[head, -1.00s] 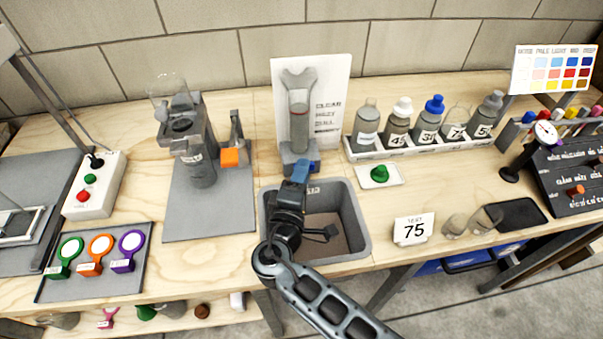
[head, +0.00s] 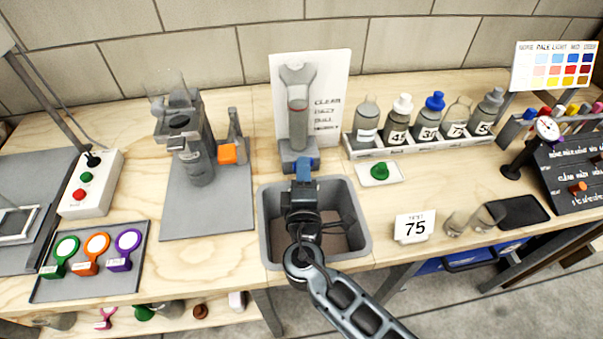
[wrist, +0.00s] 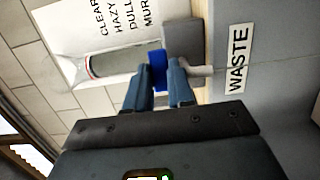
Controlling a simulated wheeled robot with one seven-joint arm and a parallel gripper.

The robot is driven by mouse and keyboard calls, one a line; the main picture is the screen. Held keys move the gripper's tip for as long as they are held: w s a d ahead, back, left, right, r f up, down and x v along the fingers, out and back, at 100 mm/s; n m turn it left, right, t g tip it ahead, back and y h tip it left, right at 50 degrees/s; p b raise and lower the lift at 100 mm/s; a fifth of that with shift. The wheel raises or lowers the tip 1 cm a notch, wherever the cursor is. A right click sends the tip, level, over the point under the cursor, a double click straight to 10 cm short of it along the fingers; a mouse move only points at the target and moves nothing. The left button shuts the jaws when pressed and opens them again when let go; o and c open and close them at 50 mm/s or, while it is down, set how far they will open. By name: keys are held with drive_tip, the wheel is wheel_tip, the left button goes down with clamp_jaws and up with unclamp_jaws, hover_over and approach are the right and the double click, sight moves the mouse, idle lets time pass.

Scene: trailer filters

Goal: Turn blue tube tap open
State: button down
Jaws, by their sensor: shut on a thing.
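The clear tube (head: 298,115) stands upright in a grey base (head: 299,153) against a white card, with a red band near its top. It also shows lying sideways in the wrist view (wrist: 112,64). The blue tap (wrist: 158,70) is at the tube's lower end, between my fingertips. My gripper (wrist: 160,76) is shut on the tap's handle. In the head view my gripper (head: 303,172) reaches the front of the base and mostly hides the tap. A pale spout (wrist: 200,71) shows beside the fingers. The tap's exact angle is hard to tell.
A grey waste sink (head: 357,238) lies below my gripper, its WASTE label (wrist: 238,60) close by. A grey stand (head: 200,165) is to the left.

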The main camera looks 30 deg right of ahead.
drive_tip(key=shift+s+d+n+t+y, duration=0.1)
drive_tip(key=shift+d+n+t+y, duration=0.15)
drive_tip(key=shift+n+y, duration=1.35)
drive_tip(key=shift+w+d+n+t+y, duration=0.1)
drive_tip(key=shift+d+n+t+y, duration=0.2)
drive_tip(key=shift+n+y, duration=1.3)
drive_tip(key=shift+s+d+n+t+y, duration=0.1)
drive_tip(key=shift+d+n+t+y, duration=0.35)
drive_tip(key=shift+y, duration=2.15)
drive_tip(key=shift+a+n+y, duration=0.2)
drive_tip(key=shift+n+y, duration=0.1)
drive_tip(key=shift+n, duration=0.05)
drive_tip(key=c, duration=1)
unclamp_jaws()
